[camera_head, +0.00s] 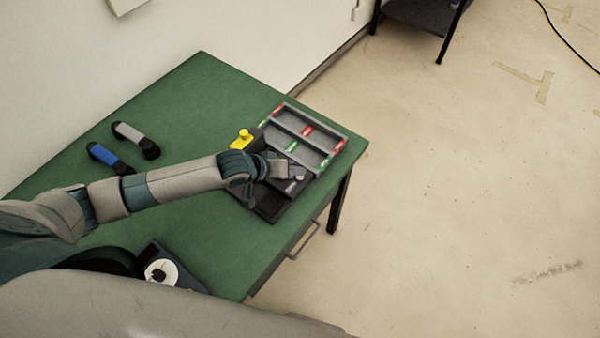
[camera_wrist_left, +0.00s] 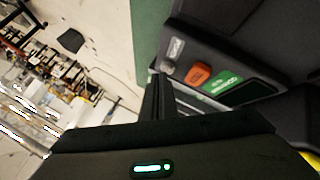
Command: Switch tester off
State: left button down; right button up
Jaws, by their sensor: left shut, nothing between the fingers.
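The tester is a dark box (camera_head: 268,207) near the right edge of the green table, partly hidden under my left arm. In the left wrist view its dark face shows a silver toggle-like part (camera_wrist_left: 174,48), an orange part (camera_wrist_left: 198,75) and a green label or light (camera_wrist_left: 222,84). I cannot tell the switch's position. My left gripper (camera_head: 296,178) is over the tester's right side in the head view. Its fingers (camera_wrist_left: 158,84) are together and empty, close beside the silver and orange parts; contact is unclear. My right gripper is not in view.
A grey tray (camera_head: 313,138) with red and green labels lies behind the tester, beside a yellow part (camera_head: 242,139). A blue handset (camera_head: 108,157) and a grey handset (camera_head: 133,136) lie at left. A dial device (camera_head: 165,272) is at the front. The table's (camera_head: 190,110) back middle is clear.

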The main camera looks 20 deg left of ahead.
pick_arm(q)
jog(key=shift+r, duration=0.25)
notch_tip(320, 180, up, 3)
jog(key=p, duration=0.3)
jog(key=shift+f, duration=0.2)
jog(key=shift+r+p, duration=0.45)
jog(key=shift+r, duration=1.2)
jog(key=shift+d, duration=0.15)
